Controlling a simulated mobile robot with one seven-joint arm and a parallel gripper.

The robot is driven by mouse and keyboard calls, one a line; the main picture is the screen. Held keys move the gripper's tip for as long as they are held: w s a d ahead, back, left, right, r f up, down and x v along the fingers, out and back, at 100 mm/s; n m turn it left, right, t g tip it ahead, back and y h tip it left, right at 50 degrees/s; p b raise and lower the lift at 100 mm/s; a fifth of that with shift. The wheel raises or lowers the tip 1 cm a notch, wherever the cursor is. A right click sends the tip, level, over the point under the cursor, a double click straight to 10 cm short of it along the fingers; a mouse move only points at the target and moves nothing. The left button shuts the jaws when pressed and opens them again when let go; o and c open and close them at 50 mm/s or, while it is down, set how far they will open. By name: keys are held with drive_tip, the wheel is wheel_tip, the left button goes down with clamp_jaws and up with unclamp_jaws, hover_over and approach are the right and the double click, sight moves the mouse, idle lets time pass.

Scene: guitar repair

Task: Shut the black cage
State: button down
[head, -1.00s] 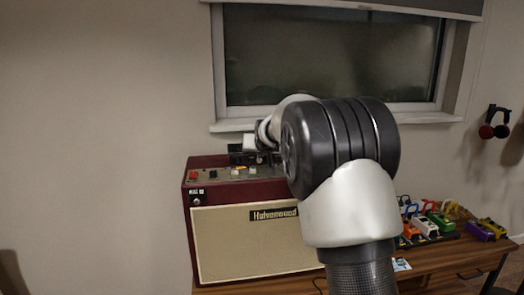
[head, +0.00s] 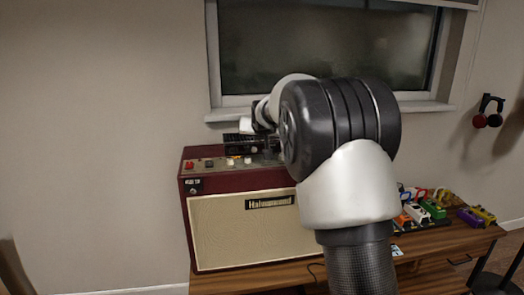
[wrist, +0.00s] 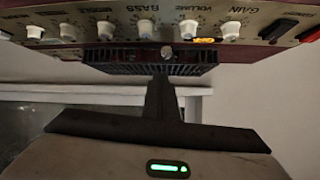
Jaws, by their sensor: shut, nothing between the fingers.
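The black cage (head: 240,140) shows in the head view as a dark slatted strip at the back of the amplifier's top, behind the knobs. In the wrist view the black slatted cage (wrist: 110,60) runs along the edge of the control panel, which appears upside down. My gripper (wrist: 161,82) is shut and empty, its dark fingers together with their tips at or very near the cage's edge; I cannot tell if they touch. In the head view my arm hides part of the cage, and the fingers are not clear.
The dark red amplifier (head: 240,232) with a cream front stands on a wooden table (head: 430,245). White knobs (wrist: 145,28) line its panel. Several coloured pedals (head: 430,210) sit at the right. A window sill (head: 420,106) lies behind; red headphones (head: 487,119) hang on the wall.

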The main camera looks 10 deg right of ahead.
drive_tip(key=s+a+f+n+g+b, duration=0.1)
drive_tip(key=s+f+g, duration=0.15)
drive_tip(key=s, duration=2.25)
drive_tip(key=s+f+n+g, duration=0.15)
drive_tip(key=s+g, duration=0.25)
drive_tip(key=s, duration=2.1)
wheel_tip(320, 180, up, 22)
drive_tip(key=p, duration=2.3)
drive_tip(key=shift+s+a+y, duration=0.15)
drive_tip(key=shift+s+y, duration=0.15)
drive_tip(key=shift+s, duration=0.15)
